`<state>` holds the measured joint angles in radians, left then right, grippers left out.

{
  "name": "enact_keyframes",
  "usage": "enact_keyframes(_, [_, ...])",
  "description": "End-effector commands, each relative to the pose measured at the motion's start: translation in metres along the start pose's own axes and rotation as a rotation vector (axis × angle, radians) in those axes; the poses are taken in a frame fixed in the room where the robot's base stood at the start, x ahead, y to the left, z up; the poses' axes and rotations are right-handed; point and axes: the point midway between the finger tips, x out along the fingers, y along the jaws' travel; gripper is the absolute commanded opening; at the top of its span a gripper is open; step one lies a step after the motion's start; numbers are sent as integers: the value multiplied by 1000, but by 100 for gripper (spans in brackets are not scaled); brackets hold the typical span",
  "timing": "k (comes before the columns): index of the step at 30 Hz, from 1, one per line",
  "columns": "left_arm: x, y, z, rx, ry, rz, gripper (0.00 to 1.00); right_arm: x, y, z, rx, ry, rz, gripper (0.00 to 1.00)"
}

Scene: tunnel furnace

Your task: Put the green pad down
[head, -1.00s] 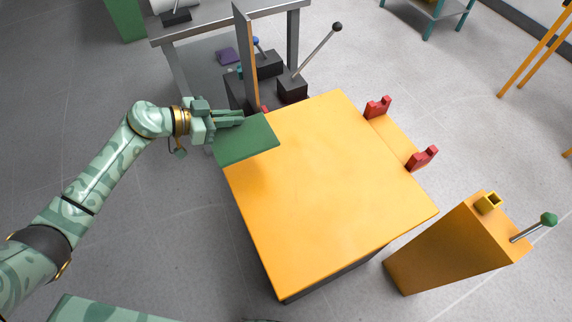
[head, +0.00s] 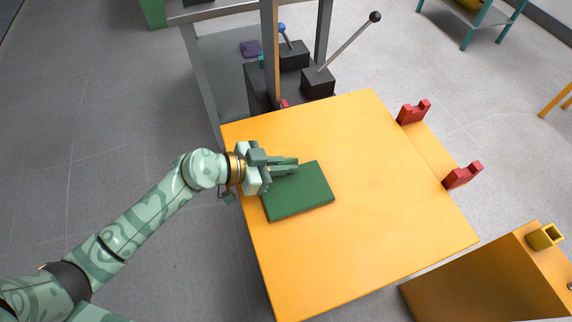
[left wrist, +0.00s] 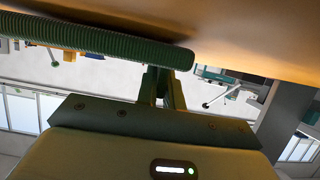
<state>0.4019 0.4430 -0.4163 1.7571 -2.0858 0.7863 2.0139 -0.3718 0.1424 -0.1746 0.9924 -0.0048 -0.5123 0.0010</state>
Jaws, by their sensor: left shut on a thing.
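The green pad (head: 299,192) is a flat dark green square over the left part of the orange table top (head: 370,200) in the head view. My left gripper (head: 284,166) is shut on the pad's far left edge. In the left wrist view the pad (left wrist: 95,42) shows edge-on as a ribbed green strip above the gripper fingers (left wrist: 160,85), close to the orange surface (left wrist: 230,25). Whether the pad touches the table top is hard to tell. My right gripper is not in view.
Two red brackets (head: 413,111) (head: 462,175) stand on the table's right side. Levers on dark boxes (head: 318,82) and a grey frame stand behind the table. An orange pedestal (head: 490,280) with a yellow square socket (head: 545,236) is at lower right. Most of the table top is clear.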

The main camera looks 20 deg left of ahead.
Motion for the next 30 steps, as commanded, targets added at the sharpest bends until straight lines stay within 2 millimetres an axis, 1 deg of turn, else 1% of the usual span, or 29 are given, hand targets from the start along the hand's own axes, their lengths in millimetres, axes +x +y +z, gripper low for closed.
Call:
enact_keyframes(1, [2,0,5,-1,-1,0,0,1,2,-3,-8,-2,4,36])
enact_keyframes(4, [2,0,4,1,1,-1,0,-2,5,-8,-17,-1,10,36])
enact_keyframes(8, [1,-1,2,2,2,-1,0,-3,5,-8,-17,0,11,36])
enact_keyframes(14, [2,-1,4,2,2,-1,0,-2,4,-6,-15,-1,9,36])
enact_keyframes(15, [2,-1,5,3,1,-1,11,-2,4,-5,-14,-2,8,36])
enact_keyframes(17, [2,-1,5,3,1,-1,28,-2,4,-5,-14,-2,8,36])
enact_keyframes(18, [2,0,5,3,1,-1,30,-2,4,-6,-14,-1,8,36])
enact_keyframes(27, [1,-1,3,3,1,-1,30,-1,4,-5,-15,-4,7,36])
enact_keyframes(29, [-4,-1,1,1,0,-2,30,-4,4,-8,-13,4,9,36])
enact_keyframes(30, [-9,-1,0,3,0,-2,30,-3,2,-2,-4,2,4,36])
